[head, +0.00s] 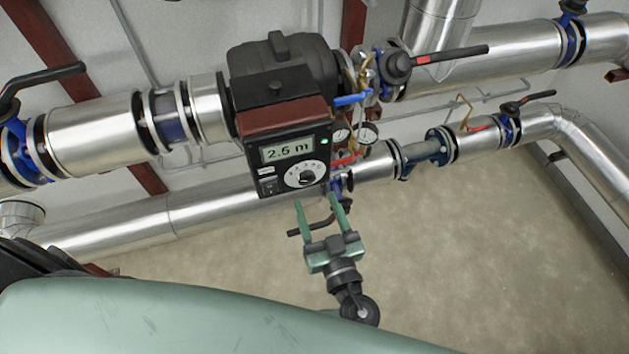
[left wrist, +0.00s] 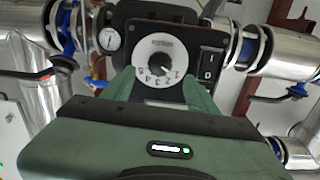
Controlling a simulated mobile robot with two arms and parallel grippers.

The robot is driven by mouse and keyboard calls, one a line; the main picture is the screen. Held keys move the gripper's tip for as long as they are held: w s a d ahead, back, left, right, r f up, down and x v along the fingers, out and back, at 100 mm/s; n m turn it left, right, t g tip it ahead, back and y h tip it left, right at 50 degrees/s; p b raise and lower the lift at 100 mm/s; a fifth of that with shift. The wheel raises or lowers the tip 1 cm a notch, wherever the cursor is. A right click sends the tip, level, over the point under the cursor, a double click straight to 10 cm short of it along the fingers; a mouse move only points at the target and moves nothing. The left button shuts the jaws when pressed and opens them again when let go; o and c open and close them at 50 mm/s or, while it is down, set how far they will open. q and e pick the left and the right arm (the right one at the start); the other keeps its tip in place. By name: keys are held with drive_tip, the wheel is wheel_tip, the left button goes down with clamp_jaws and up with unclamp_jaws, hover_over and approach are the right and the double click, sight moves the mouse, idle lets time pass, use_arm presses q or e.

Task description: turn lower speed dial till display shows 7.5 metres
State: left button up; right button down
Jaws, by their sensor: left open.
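The pump's black control box has a lit display (head: 287,149) that reads 2.5 m, with a green light beside it. Below it is the speed dial (head: 306,177), a black knob on a white numbered scale. The dial also shows in the left wrist view (left wrist: 158,54), upside down, beyond my fingers. My left gripper (head: 319,201) is open and empty, just below the box in the head view, its fingers pointing at it. In the left wrist view the fingers (left wrist: 158,82) stand apart on either side below the dial, not around the knob. My right gripper is not in view.
A rocker switch (left wrist: 210,65) sits beside the dial. Two round gauges (head: 369,132), a blue lever (head: 352,99) and a red lever (head: 346,158) are close to the box's right side. Silver pipes (head: 95,125) run left and right. The floor (head: 450,260) below is clear.

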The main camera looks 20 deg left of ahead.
sight(308, 181)
use_arm(q)
drive_tip(key=p+x, duration=0.1)
drive_tip(key=x, duration=0.3)
drive_tip(key=shift+w+a+r+p, duration=0.1)
drive_tip(key=shift+w+p, duration=0.05)
drive_tip(key=shift+p, duration=0.2)
drive_tip(key=shift+w+a, duration=0.25)
drive_tip(key=shift+w, duration=0.2)
drive_tip(key=shift+a, duration=0.1)
drive_tip(key=shift+f, duration=0.2)
clamp_jaws()
